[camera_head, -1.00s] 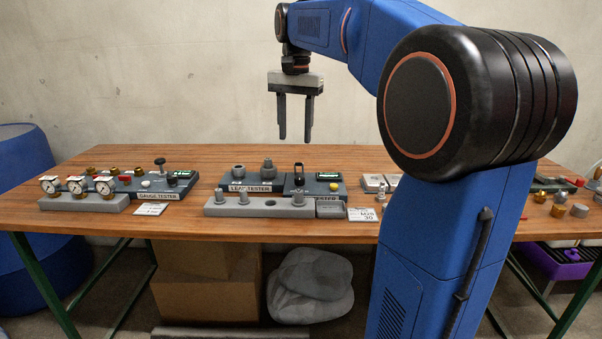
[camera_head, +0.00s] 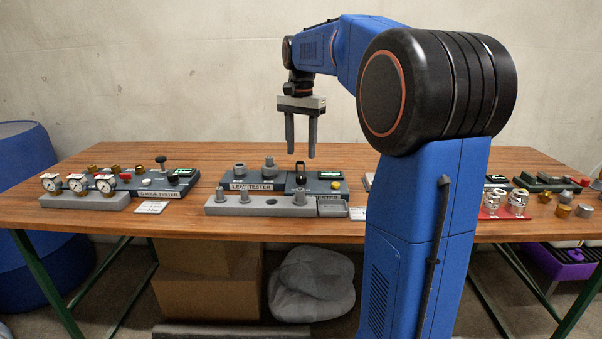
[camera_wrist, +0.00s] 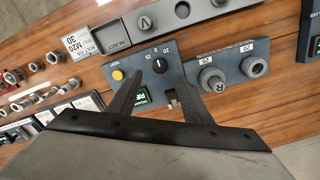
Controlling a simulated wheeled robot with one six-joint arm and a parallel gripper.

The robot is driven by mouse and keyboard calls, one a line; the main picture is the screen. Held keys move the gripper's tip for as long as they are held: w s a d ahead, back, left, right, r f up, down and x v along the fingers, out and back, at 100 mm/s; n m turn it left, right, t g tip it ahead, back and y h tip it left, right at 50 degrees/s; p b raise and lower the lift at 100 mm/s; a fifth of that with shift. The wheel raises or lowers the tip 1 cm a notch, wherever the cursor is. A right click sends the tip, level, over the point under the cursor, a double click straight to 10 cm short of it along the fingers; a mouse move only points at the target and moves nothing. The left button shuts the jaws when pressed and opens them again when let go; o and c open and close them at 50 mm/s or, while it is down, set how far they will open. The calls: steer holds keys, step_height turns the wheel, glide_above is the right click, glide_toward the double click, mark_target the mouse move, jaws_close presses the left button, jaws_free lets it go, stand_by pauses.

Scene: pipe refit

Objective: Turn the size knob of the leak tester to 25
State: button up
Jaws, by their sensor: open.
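The leak tester (camera_head: 252,187) is a dark grey box set near the middle of the table, with grey fittings on its left part. Its right panel (camera_head: 322,186) has a yellow button (camera_head: 335,186) and a green-lit screen (camera_head: 330,175). In the wrist view, the black round size knob (camera_wrist: 160,66) sits on this panel among white number marks, 20 among them. I cannot tell surely which mark its pointer faces. My gripper (camera_head: 301,156) is open and empty, pointing down above the right panel. In the wrist view its fingers (camera_wrist: 160,72) appear on either side of the knob, apart from it.
A black upright handle (camera_head: 300,167) stands on the tester below my gripper. A grey rack (camera_head: 270,205) with pegs and a small tray (camera_head: 332,207) lie in front. The gauge tester (camera_head: 160,190) is at left.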

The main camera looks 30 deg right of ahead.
mark_target(301, 176)
step_height(301, 176, down, 8)
steer(key=shift+f, duration=0.25)
steer(key=c, duration=1.1)
